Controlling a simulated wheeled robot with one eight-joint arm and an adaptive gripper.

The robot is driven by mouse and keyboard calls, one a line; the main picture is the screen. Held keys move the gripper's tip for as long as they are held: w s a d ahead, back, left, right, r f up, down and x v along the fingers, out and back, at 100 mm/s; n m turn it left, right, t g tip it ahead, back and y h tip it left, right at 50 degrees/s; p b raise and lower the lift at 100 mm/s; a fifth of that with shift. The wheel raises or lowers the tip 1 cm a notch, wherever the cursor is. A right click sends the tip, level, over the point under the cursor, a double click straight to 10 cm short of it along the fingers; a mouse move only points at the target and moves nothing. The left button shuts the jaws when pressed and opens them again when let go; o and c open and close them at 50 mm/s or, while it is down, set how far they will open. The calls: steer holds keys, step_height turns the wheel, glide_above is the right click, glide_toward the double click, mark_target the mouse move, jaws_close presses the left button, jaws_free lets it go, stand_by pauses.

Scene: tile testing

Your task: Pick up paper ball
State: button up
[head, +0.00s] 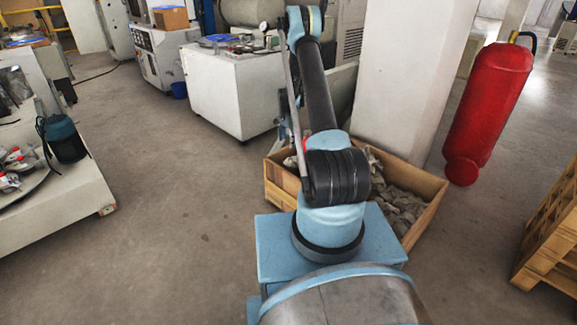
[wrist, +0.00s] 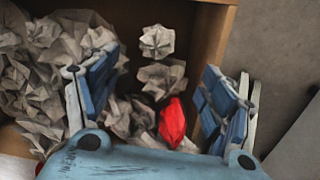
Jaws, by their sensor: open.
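Many crumpled grey-white paper balls lie in an open wooden crate (head: 432,213). In the wrist view, one round paper ball (wrist: 157,42) sits near the crate wall (wrist: 212,35), with another just below it and a large heap (wrist: 45,75) at left. My gripper (wrist: 162,64) is open and empty, its two blue fingers spread over the crate's contents. The single round ball shows between and beyond the fingertips. A red crumpled object (wrist: 172,123) shows between the fingers, closer to the palm. In the head view my arm hides the gripper and part of the crate.
A white pillar (head: 408,75) stands behind the crate. A red cylinder (head: 490,105) stands to its right, and a wooden pallet stack (head: 555,235) is at the far right. A white cabinet (head: 230,90) is behind at left.

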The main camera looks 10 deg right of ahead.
mark_target(289, 158)
steer(key=f, duration=0.8)
steer(key=shift+s+d, duration=0.1)
steer(key=shift+s, duration=0.1)
steer(key=shift+s+d+f, duration=0.1)
steer(key=shift+s+f, duration=0.1)
steer(key=shift+f, duration=1.2)
steer(key=shift+s+d+f, duration=0.1)
steer(key=shift+s+f, duration=0.05)
steer(key=shift+f, duration=1.2)
steer(key=c, duration=0.8)
